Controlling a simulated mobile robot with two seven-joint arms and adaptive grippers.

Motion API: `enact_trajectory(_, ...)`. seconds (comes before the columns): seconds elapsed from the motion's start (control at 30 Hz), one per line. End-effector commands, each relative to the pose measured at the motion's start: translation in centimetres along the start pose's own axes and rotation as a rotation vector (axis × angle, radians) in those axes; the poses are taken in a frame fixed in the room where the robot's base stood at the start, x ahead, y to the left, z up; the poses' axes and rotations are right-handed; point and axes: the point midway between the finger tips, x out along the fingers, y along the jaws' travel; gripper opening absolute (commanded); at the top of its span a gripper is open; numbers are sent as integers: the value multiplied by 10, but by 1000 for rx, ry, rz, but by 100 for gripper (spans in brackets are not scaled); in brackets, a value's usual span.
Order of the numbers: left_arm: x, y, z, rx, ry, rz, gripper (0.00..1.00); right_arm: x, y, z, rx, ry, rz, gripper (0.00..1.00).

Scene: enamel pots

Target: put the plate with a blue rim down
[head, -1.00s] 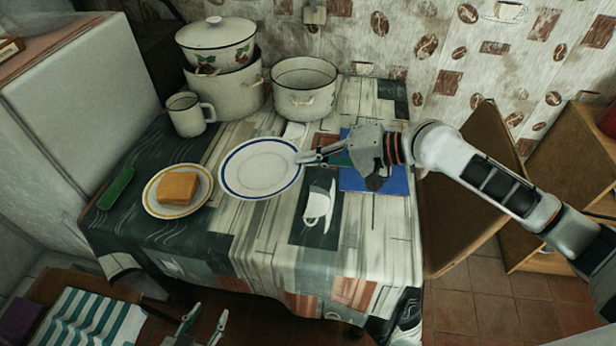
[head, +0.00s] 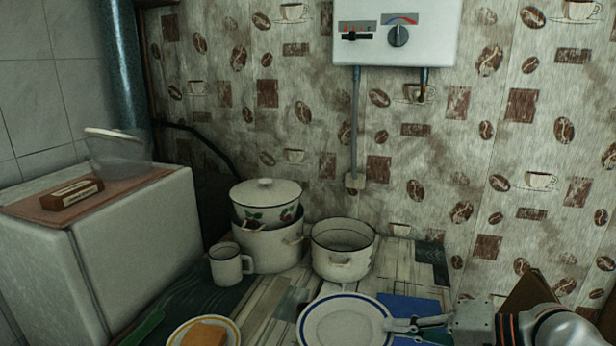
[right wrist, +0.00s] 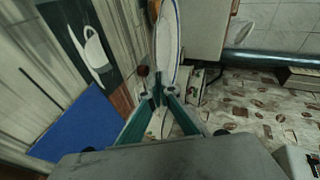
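The plate with a blue rim (head: 345,323) is white and lies roughly level over the table, cut off by the bottom edge of the head view. My right gripper (head: 394,325) is shut on its right edge. In the right wrist view, the plate (right wrist: 167,40) shows nearly edge-on beyond the fingers (right wrist: 160,98). I cannot tell whether its underside touches the table. My left gripper is not in view.
A yellow-rimmed plate with bread (head: 205,334) is left of the held plate. A mug (head: 228,265), an open pot (head: 342,262) and stacked lidded pots (head: 268,240) stand behind. A blue flat item (head: 410,308) lies under my right gripper.

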Motion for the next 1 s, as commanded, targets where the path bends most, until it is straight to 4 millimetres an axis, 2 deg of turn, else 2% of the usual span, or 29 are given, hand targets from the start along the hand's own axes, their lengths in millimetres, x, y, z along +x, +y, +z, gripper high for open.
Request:
enact_trajectory(0.03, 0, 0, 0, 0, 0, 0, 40, -12, 7, 1, 9, 12, 5, 0)
enact_trajectory(0.2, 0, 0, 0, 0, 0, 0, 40, -45, 22, 3, 23, 43, 11, 0)
enact_trajectory(0.4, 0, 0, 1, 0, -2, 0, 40, -72, 30, 8, 29, 59, 11, 0)
enact_trajectory(0.6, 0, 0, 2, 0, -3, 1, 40, -84, 31, 12, 28, 60, 9, 0)
enact_trajectory(0.77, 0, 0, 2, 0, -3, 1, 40, -86, 31, 12, 26, 62, 7, 0)
enact_trajectory(0.87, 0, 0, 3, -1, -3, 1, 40, -86, 32, 4, 35, 80, 9, 0)
enact_trajectory(0.97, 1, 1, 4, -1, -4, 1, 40, -87, 37, -19, 56, 136, 15, 0)
enact_trajectory(1.0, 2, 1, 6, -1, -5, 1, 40, -88, 40, -32, 71, 169, 16, 0)
